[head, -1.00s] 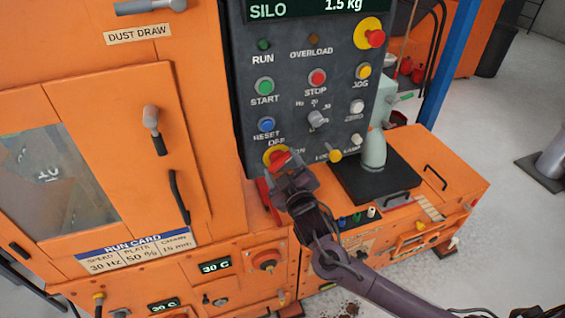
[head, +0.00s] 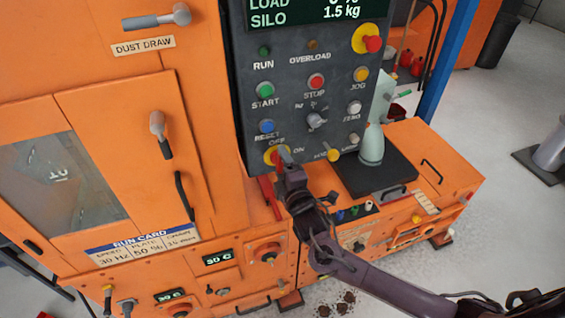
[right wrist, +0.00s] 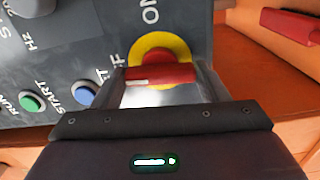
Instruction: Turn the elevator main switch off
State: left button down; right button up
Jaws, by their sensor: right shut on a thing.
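The main switch (head: 270,156) is a red handle on a round yellow plate at the lower left of the dark control panel, with OFF and ON lettering beside it. In the right wrist view the red handle (right wrist: 160,76) lies crosswise between the two fingers, in front of the yellow plate (right wrist: 160,43). My right gripper (head: 286,163) is at the switch and is shut on its handle; it hides part of the switch in the head view. The handle's exact angle is hard to read. My left gripper is not in view.
The control panel (head: 290,110) carries several buttons and knobs close above the gripper, including a blue reset button (head: 266,126). A red-and-yellow emergency knob (head: 371,43) sits at its upper right. Orange cabinet doors stand left; a grey-green bottle (head: 371,146) stands right on a black plate.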

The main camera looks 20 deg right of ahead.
jog(key=shift+n, duration=0.6)
jog(key=o, duration=1)
jog(key=shift+s, duration=0.1)
jog(key=shift+s+f, duration=0.15)
jog(key=shift+s, duration=0.2)
jog(key=s+b, duration=0.1)
jog(key=s, duration=0.6)
jog(key=shift+d+b, duration=0.15)
jog(key=shift+b, duration=0.25)
